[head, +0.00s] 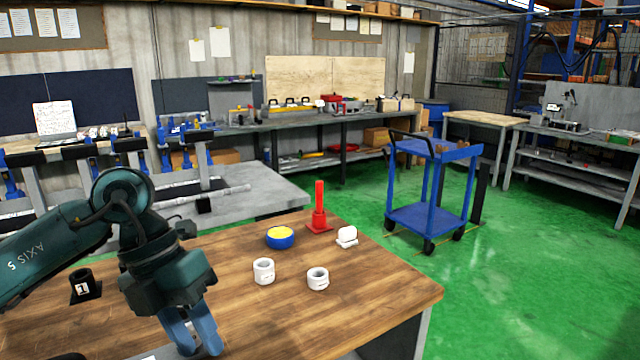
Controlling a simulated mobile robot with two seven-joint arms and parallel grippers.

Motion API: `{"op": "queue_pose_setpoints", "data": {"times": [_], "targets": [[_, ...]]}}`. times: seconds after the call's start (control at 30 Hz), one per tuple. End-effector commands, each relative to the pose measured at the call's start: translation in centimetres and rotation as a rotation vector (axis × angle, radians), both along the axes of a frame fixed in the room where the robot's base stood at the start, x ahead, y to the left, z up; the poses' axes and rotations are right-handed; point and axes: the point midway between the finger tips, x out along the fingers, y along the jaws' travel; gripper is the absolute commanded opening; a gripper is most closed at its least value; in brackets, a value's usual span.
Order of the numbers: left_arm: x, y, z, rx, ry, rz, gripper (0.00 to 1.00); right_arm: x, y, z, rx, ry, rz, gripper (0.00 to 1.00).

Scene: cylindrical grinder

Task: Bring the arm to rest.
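My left arm (125,200) comes in from the left, bent over the wooden table. My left gripper (202,350) points down above the near part of the table. Its two blue fingers stand a little apart, and I see nothing held between them. My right arm and gripper are not in view.
On the wooden table (370,310) stand two white rings (264,271) (317,279), a blue bowl with yellow inside (280,237), a red post (319,210), a white part (346,237) and a black part marked 1 (84,286). A blue cart (428,218) stands beyond; green floor is free.

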Motion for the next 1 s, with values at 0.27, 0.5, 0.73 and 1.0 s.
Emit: {"op": "queue_pose_setpoints", "data": {"times": [0.27, 0.5, 0.73, 1.0], "targets": [[-5.2, -11.6, -0.8, -0.671, 0.253, -0.076, 0.34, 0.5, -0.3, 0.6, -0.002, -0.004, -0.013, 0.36], [-4.9, -16.2, 2.8, -1.341, 0.492, 0.249, 0.34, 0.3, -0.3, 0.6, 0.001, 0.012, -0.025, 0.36], [0.6, -13.0, -0.4, -1.724, 0.66, 0.935, 0.34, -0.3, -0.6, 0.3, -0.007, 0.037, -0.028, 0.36], [-0.1, -5.4, -16.6, -1.593, 0.795, 1.974, 0.34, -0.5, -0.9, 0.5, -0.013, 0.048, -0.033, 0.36]]}}
